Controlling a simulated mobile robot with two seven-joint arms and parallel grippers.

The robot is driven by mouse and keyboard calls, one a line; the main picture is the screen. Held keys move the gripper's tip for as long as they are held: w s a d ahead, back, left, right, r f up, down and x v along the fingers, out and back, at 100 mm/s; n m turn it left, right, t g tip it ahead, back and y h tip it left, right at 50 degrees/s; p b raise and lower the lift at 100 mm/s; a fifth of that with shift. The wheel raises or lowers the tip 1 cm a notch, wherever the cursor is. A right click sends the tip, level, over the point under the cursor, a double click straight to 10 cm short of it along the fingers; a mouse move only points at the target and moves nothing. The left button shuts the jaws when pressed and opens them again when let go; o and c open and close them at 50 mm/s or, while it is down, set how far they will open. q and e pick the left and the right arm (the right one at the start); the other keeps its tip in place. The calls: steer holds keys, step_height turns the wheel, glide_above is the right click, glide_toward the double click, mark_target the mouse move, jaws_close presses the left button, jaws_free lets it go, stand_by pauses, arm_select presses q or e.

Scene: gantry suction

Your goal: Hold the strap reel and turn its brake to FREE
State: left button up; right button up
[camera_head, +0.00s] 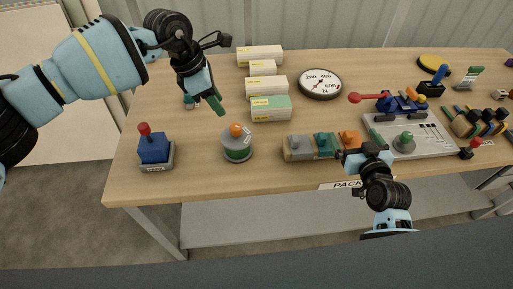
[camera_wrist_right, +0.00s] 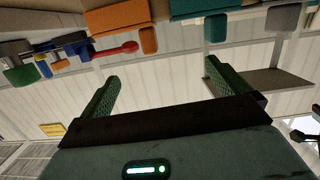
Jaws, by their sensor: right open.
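The brake's setting is too small to read. My left gripper (camera_head: 203,102) hangs above the table, behind and left of the reel, apart from it. Its green fingers look spread and empty. My right gripper (camera_head: 364,153) is at the table's front edge, well right of the reel. In the right wrist view, its fingers (camera_wrist_right: 165,90) are wide apart with nothing between them.
A blue block with a red-knobbed lever (camera_head: 153,150) stands left of the reel. A beige block with grey, teal and orange parts (camera_head: 298,153) lies to its right. Several boxes (camera_head: 266,86) and a dial (camera_head: 320,84) are behind. A grey panel (camera_head: 433,140) is at right.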

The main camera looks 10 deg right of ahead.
mark_target(237, 139)
steer(key=w+a+n+y, duration=0.1)
steer(key=a, duration=0.4)
steer(key=w+a+n+g+y, duration=0.1)
steer(key=a+y, duration=0.1)
steer(key=a, duration=0.4)
steer(key=w+a+n+y, duration=0.1)
steer(key=a, duration=0.5)
steer(key=shift+w+r+g, duration=0.15)
steer(key=shift+r+g, duration=0.15)
steer(key=shift+r, duration=0.1)
steer(key=s+a, duration=0.1)
steer(key=a, duration=0.2)
steer(key=a+f+n+g+y, duration=0.1)
steer(key=a, duration=0.3)
steer(key=s+a+f+n+g+y, duration=0.1)
steer(key=a, duration=0.3)
steer(key=shift+s+a+f, duration=0.1)
steer(key=shift+s, duration=0.25)
steer(key=shift+w, duration=0.1)
steer(key=shift+x, duration=3.85)
steer(key=shift+a, duration=0.1)
steer(key=shift+c, duration=1)
